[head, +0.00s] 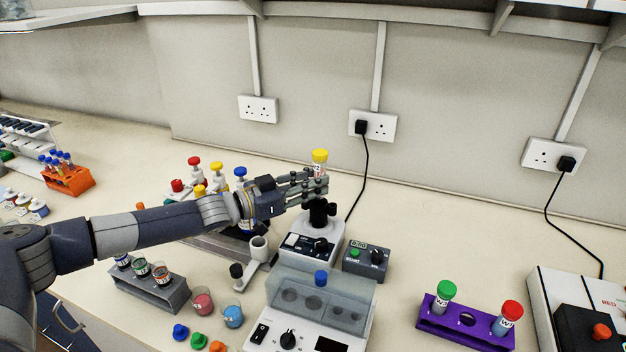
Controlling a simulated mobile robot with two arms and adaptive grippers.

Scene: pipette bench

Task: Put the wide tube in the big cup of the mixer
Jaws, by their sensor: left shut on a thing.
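My left gripper (306,188) is shut on the wide tube (320,168), which has a yellow cap and a pale label and is upright. The fingers cover the lower part of the tube. The mixer (308,246) is a white unit with a dark front panel, and its black cups (319,214) are on top. The tube is held directly above the cups. The fingers partly hide the cup area, so I cannot tell whether the tube's lower end touches a cup. My right gripper is not in view.
A purple rack (432,326) at the right holds a green-capped and a red-capped tube, with an empty middle hole. A lidded machine (310,322) stands in front of the mixer, and a control box (366,259) beside it. A grey rack (172,298) holds small vials.

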